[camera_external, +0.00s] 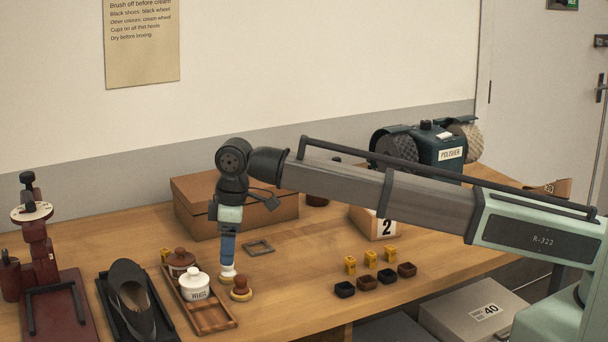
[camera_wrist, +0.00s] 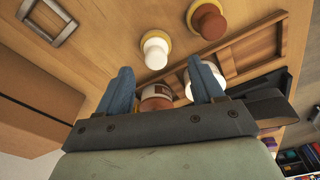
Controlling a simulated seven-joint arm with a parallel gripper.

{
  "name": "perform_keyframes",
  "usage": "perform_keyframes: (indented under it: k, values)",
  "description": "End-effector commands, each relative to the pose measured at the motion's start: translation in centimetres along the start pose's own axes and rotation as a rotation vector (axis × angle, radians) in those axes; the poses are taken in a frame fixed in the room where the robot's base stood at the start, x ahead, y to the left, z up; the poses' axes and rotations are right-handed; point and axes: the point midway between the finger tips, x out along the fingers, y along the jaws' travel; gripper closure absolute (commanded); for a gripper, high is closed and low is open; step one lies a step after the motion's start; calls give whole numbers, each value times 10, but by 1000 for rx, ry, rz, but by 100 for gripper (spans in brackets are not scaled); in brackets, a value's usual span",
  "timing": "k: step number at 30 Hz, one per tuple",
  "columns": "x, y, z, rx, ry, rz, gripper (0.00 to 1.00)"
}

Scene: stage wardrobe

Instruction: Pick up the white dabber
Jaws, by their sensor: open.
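The white dabber (camera_external: 227,273) stands upright on the table, a white knob on a yellowish round base. In the wrist view the white dabber (camera_wrist: 155,50) appears just beyond the fingertips, roughly centred between them. My gripper (camera_external: 228,261) points down with blue fingers just above the dabber. In the wrist view my gripper (camera_wrist: 160,70) is open and nothing is clasped. Whether the fingers touch the knob I cannot tell. A brown dabber (camera_external: 241,288) stands right beside the white one; it also shows in the wrist view (camera_wrist: 208,20).
A wooden tray (camera_external: 213,318) left of the dabbers holds a white jar (camera_external: 195,286) and a brown-lidded jar (camera_external: 181,262). A grey square frame (camera_external: 258,247) and a brown box (camera_external: 190,205) lie behind. Small dark cups (camera_external: 367,283) and yellow blocks (camera_external: 370,258) stand to the right.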

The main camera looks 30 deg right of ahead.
Motion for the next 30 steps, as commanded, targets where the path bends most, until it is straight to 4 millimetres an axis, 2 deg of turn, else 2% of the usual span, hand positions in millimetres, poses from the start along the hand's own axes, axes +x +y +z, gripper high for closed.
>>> perform_keyframes:
  k: [12, 20, 30]
  values:
    - [46, 5, 2, 0, -1, 0, 33]
    - [49, 5, 2, 0, 0, 0, 33]
    - [49, 5, 2, 0, 0, 0, 66]
